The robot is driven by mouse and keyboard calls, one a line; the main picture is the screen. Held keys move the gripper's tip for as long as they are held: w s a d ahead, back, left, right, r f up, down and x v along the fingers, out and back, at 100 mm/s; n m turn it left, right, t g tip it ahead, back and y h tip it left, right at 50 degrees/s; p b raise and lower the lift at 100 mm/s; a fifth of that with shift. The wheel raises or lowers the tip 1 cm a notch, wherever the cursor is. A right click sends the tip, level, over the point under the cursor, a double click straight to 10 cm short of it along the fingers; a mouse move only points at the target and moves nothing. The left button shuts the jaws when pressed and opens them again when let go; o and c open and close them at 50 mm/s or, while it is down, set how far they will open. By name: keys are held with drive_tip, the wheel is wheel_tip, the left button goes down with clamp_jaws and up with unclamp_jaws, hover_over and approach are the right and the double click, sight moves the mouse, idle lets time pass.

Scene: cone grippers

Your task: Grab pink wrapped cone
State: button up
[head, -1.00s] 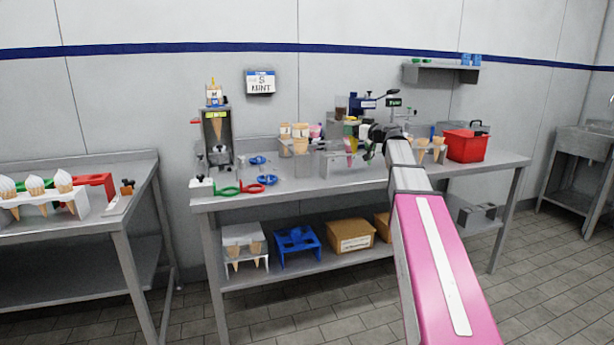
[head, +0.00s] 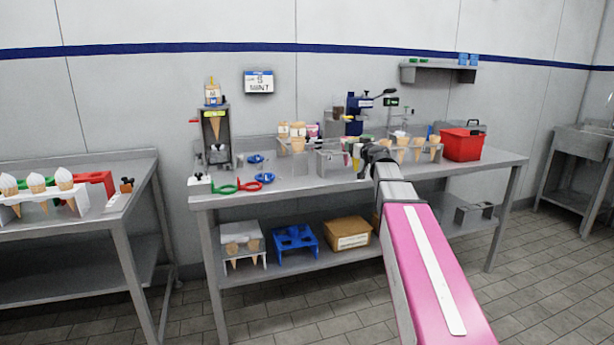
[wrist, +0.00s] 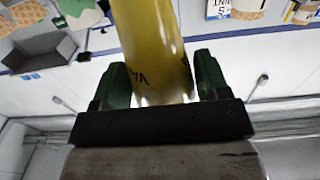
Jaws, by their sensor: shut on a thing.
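My gripper (wrist: 150,85) is shut on a yellow wrapped cone (wrist: 150,40) with dark letters on it; its green fingers are on either side of the wrapper. In the head view my gripper (head: 365,160) is small, beside the rack on the middle table, and the yellow cone (head: 356,163) shows at its left. A small pink shape (head: 346,159), perhaps the pink wrapped cone, is just left of the yellow one. My arm hides part of the rack and table there.
The steel table (head: 300,185) carries a red bin (head: 461,146) at right, several bare cones (head: 418,148) in a rack, and green (head: 224,188) and red rings at the front left. Another table (head: 60,235) with topped cones stands at left.

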drive_tip(key=shift+s+d+f+m+t+h, duration=0.1)
drive_tip(key=shift+s+f+m+t+h, duration=0.1)
drive_tip(key=shift+s+m+h, duration=0.25)
drive_tip(key=shift+s+d+f+m+t+h, duration=0.15)
drive_tip(key=shift+s+m+h, duration=0.15)
drive_tip(key=shift+h, duration=0.25)
drive_tip(key=shift+s+a+r+m+h, duration=0.2)
drive_tip(key=shift+s+m+h, duration=0.1)
drive_tip(key=shift+s+h, duration=0.3)
drive_tip(key=shift+s+a+r+m+h, duration=0.15)
drive_tip(key=shift+s+r+m+h, duration=0.2)
drive_tip(key=shift+s, duration=0.4)
drive_tip(key=shift+s+a+r+m+h, duration=0.1)
drive_tip(key=shift+s+a+m+h, duration=0.15)
drive_tip(key=shift+s+h, duration=0.4)
drive_tip(key=shift+d, duration=0.1)
